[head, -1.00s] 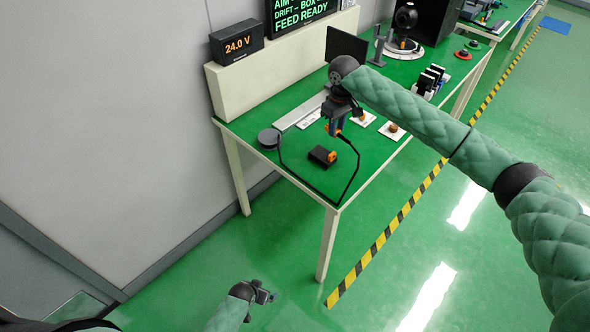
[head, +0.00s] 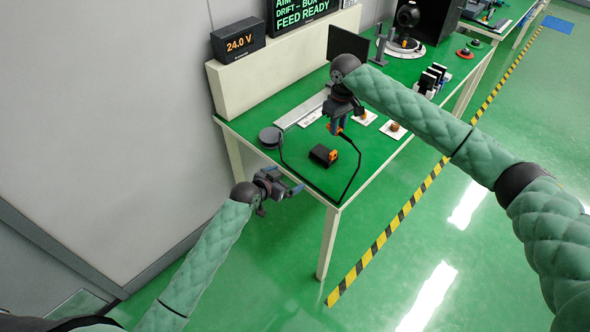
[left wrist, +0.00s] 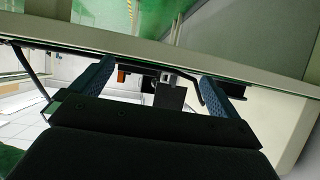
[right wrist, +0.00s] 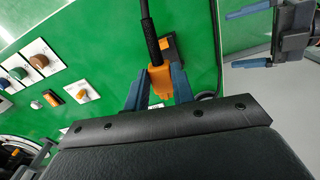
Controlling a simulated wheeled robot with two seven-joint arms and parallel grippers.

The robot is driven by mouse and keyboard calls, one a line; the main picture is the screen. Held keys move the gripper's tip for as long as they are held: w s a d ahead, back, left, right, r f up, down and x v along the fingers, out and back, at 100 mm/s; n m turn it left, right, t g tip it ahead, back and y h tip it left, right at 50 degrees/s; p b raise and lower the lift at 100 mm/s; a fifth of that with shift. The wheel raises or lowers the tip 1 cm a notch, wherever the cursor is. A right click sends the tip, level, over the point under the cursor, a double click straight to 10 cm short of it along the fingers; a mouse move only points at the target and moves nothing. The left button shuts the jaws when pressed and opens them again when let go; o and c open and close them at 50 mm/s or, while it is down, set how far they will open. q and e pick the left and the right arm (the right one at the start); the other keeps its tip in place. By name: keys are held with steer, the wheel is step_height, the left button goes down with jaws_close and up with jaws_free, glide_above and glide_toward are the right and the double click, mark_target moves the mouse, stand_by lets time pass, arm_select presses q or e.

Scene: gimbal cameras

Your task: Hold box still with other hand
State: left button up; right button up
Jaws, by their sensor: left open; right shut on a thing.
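The small black box (head: 320,154) lies on the green table, with an orange part at its right end. My right gripper (head: 336,127) is above the table beyond the box, shut on an orange plug (right wrist: 158,82) with a black cable. In the right wrist view the box (right wrist: 176,46) is partly hidden behind the plug and cable. My left gripper (head: 296,188) is open and empty at the table's front edge, apart from the box. It also shows at the top right of the right wrist view (right wrist: 234,38).
The black cable (head: 352,181) loops along the table's front corner. A round grey disc (head: 270,137), a long grey bar (head: 299,111) and small white plates (head: 393,130) lie around the box. A raised cream ledge (head: 275,64) backs the table (head: 300,174).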

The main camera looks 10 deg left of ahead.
arm_select(q)
steer(key=h, duration=0.1)
glide_toward(319, 159)
steer(key=s+a, duration=0.2)
steer(key=s, duration=0.1)
steer(key=shift+m, duration=0.3)
steer(key=x, duration=0.8)
steer(key=r+x, duration=0.1)
steer(key=x, duration=0.3)
steer(key=shift+w+r, duration=0.1)
steer(key=shift+w, duration=0.15)
steer(key=c, duration=1)
